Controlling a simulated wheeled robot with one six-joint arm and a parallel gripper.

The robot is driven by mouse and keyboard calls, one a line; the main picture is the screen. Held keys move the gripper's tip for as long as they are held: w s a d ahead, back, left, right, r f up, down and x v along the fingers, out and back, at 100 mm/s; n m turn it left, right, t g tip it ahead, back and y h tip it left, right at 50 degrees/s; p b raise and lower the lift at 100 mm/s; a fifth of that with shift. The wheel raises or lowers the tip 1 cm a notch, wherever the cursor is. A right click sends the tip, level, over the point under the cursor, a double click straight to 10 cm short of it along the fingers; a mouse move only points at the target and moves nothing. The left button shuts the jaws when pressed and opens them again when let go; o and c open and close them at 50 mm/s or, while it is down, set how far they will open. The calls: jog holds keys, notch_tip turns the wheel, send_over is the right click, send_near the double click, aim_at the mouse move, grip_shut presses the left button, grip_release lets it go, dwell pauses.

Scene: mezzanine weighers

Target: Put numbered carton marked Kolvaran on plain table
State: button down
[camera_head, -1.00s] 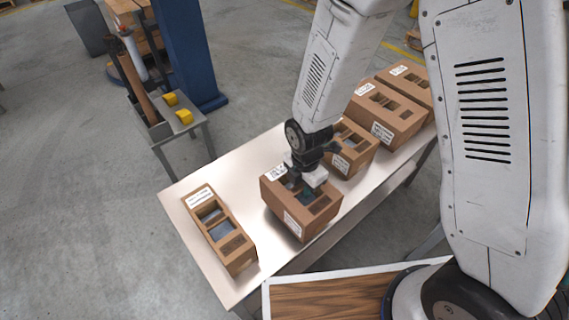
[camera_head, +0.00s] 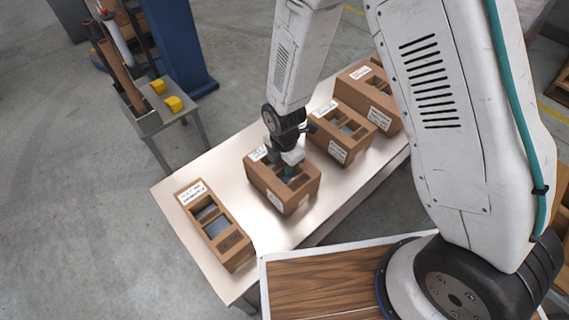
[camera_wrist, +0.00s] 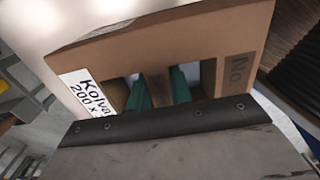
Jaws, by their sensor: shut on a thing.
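A brown carton (camera_head: 268,182) with open cut-outs in its top is in my gripper (camera_head: 287,167) on or just above a pale table (camera_head: 225,165); I cannot tell whether its base touches. In the wrist view the same carton (camera_wrist: 200,45) has a white label reading "Kolva..." and a dark "No." mark. The teal fingers of my gripper (camera_wrist: 160,88) go into two openings and are shut on the divider between them. The dark gripper body hides the carton's lower part there.
A long carton (camera_head: 238,245) stands at the table's left end. Other cartons (camera_head: 345,150) (camera_head: 372,100) stand to the right of the held one. Bare tabletop lies left of the held carton. A small grey stand (camera_head: 150,122) with yellow blocks (camera_head: 173,104) is behind left.

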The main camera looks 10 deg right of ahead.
jog(key=c, duration=1.3)
grip_release()
jog(key=shift+d+f, duration=0.1)
jog(key=shift+o, duration=0.2)
jog(key=d+r+m, duration=0.2)
jog(key=d+r, duration=0.1)
jog(key=r, duration=0.7)
jog(key=d+r+m, duration=0.2)
jog(key=r+m, duration=0.1)
jog(key=r, duration=0.8)
jog(key=s+d+r+m, duration=0.7)
jog(key=s+r+m, duration=0.1)
jog(key=s+m, duration=0.2)
jog(key=s+d+r+m+t, duration=0.1)
jog(key=s+d+r+m, duration=0.7)
jog(key=s+r+m, duration=0.1)
jog(key=shift+s+m, duration=0.4)
jog(key=shift+s, duration=0.05)
